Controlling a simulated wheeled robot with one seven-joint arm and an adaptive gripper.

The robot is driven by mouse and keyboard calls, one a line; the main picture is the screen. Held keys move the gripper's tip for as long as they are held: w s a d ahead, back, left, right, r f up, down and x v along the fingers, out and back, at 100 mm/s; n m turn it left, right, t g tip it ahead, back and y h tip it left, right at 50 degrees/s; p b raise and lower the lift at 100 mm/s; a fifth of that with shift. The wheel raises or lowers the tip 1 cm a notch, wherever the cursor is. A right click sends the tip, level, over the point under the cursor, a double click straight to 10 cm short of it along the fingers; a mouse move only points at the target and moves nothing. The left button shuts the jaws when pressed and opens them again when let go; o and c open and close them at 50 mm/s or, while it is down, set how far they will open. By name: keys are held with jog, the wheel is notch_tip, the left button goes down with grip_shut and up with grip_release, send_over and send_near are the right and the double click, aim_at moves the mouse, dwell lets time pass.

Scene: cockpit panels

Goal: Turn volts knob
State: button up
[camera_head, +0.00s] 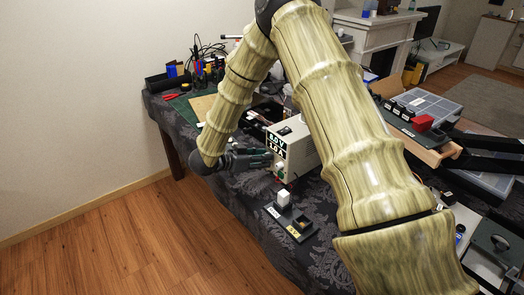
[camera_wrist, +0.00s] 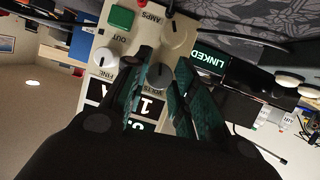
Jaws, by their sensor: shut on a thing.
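The beige power supply (camera_head: 298,146) stands on the cloth-covered table, with a lit voltage and current display (camera_head: 278,141) on its front. My gripper (camera_head: 266,159) reaches its front panel from the left. In the wrist view the panel (camera_wrist: 137,42) appears upside down. The volts knob (camera_wrist: 159,76), grey with a pointer line, lies between the two fingers of my gripper (camera_wrist: 161,84), which is shut on it. The knob's label is partly hidden. The fine knob (camera_wrist: 105,58) and the amps knob (camera_wrist: 176,30) sit beside it. The gripper body hides part of the display.
A small black stand with a white block (camera_head: 284,198) is in front of the supply. Tools and cables (camera_head: 200,70) crowd the table's far left. A compartment box (camera_head: 425,105) and wooden tray are at right. Open floor (camera_head: 130,240) lies at left.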

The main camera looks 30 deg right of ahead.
jog(key=shift+n+g+p, duration=0.5)
jog(key=shift+n+p, duration=0.2)
jog(key=shift+p, duration=0.5)
jog(key=shift+f, duration=0.1)
jog(key=o, duration=1)
jog(key=shift+w, duration=0.1)
jog(key=v, duration=1.2)
